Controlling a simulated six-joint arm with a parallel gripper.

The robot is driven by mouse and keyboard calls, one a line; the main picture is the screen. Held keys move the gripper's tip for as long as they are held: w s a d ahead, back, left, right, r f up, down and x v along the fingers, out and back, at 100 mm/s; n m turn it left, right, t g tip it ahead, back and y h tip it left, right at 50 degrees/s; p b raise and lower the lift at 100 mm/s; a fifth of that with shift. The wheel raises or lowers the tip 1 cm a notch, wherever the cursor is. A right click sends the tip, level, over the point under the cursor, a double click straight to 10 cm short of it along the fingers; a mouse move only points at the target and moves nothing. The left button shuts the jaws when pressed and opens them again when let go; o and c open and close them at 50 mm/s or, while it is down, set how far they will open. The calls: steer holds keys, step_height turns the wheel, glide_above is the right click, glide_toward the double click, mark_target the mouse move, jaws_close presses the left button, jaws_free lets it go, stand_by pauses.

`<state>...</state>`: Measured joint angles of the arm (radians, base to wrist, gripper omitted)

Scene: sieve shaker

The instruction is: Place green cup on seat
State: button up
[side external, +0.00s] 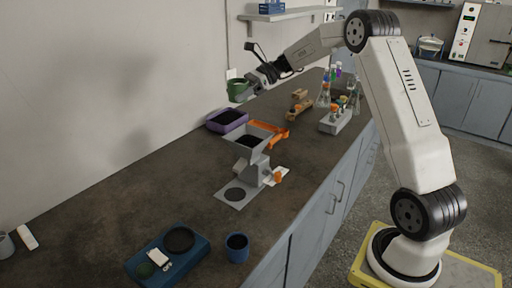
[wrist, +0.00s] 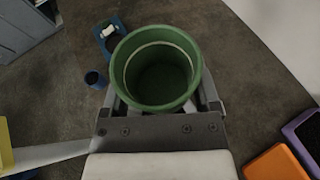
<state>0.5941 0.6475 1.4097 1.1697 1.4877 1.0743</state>
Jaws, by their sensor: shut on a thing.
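The green cup (side external: 238,90) is held in the air above the back of the bench, above the purple bin. It fills the middle of the wrist view (wrist: 157,68), upright with its open top towards the camera; its inside looks empty. My gripper (side external: 256,87) is shut on the cup, with a finger on each side of it in the wrist view (wrist: 162,100). The seat looks bare.
A purple bin (side external: 227,121) of dark material and an orange piece (side external: 268,132) are behind the shaker. A blue device (side external: 168,258) and a blue cup (side external: 237,248) stand at the front. Flasks and a grey rack (side external: 336,121) are at the right. The left bench is mostly clear.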

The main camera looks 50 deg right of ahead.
steer(key=s+a+f+n+g+y, duration=0.1)
steer(key=s+a+f+n+g, duration=0.3)
steer(key=s+a+n+g, duration=0.3)
steer(key=shift+f+g, duration=0.3)
steer(key=shift+g, duration=0.4)
steer(key=s+a+f+n+g+h, duration=0.2)
steer(key=s+n+g+h, duration=0.4)
steer(key=s+n+g, duration=0.3)
steer(key=shift+a+f+n+h, duration=0.25)
steer(key=shift+f+n+h, duration=0.2)
steer(key=shift+n, duration=0.55)
steer(key=s+d+r+n+t+h, duration=0.2)
steer(key=r+n+t+h, duration=0.3)
steer(key=n+h, duration=0.6)
steer(key=s+d+r+n+t+h, duration=0.15)
steer(key=r+n+t+h, duration=0.35)
steer(key=n+h, duration=0.55)
steer(key=f, duration=1)
steer(key=f+n+t+y, duration=0.1)
steer(key=f, duration=0.9)
steer(key=f+n+y, duration=0.1)
steer(key=f, duration=1)
steer(key=shift+s, duration=0.25)
